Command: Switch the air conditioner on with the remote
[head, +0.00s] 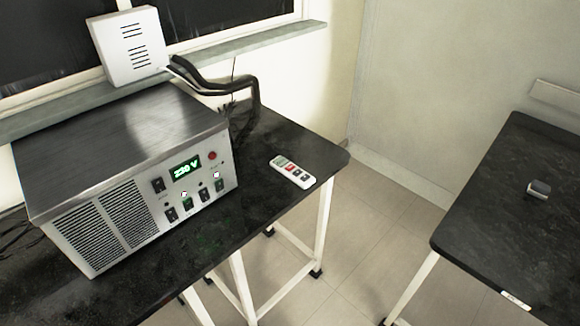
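A white remote (292,171) with dark, red and grey buttons lies flat on the black table near its right end, to the right of the metal power unit. Nothing touches it. I cannot make out an air conditioner for certain in the head view. A white slotted box (130,46) leans by the window sill behind the power unit; what it is I cannot tell. Neither my left nor my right gripper shows in this view.
The metal power unit (120,165), with a green "230 V" display, fills much of the black table (262,212). Dark cables run behind it. A second black table (500,225) at right bears a small grey object (538,188). Tiled floor (365,235) lies open between the tables.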

